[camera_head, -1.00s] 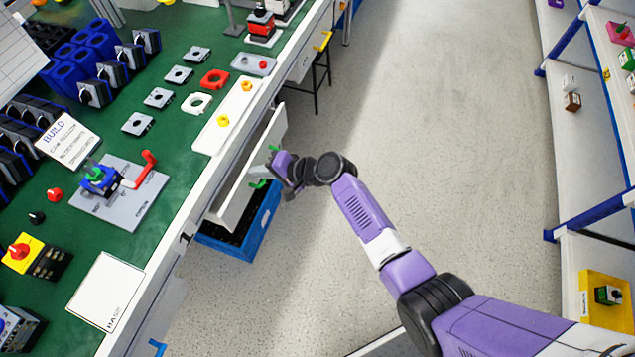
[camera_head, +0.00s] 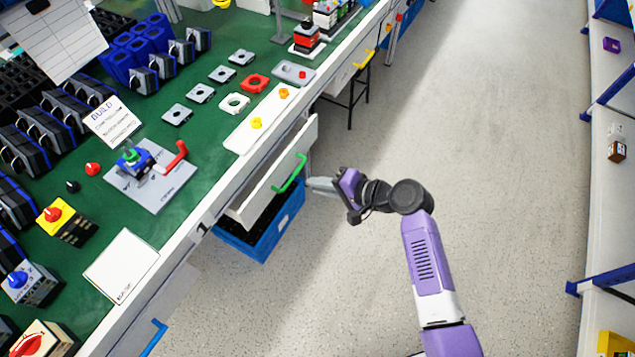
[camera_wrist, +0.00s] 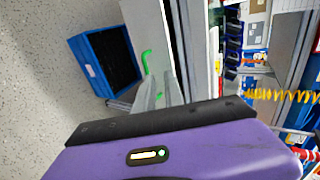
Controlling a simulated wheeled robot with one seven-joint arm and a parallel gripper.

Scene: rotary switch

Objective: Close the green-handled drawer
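The drawer (camera_head: 272,180) with the green handle (camera_head: 290,173) stands pulled out from under the green-topped workbench. Its white front faces the aisle, and the handle also shows in the wrist view (camera_wrist: 146,62). My gripper (camera_head: 310,184) is in the aisle, just to the right of the handle, with its grey fingers pointing towards the drawer front. In the head view there is a small gap between the fingertips and the handle. In the wrist view the fingers (camera_wrist: 160,92) appear close together below the handle; whether they are fully shut is unclear. Nothing is seen held.
A blue crate (camera_head: 247,238) sits below the open drawer. The workbench (camera_head: 190,140) carries switch parts and a white tray. A yellow handle (camera_head: 364,58) and a blue handle (camera_head: 153,338) lie along the bench front. The aisle floor is clear; shelving stands at the right.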

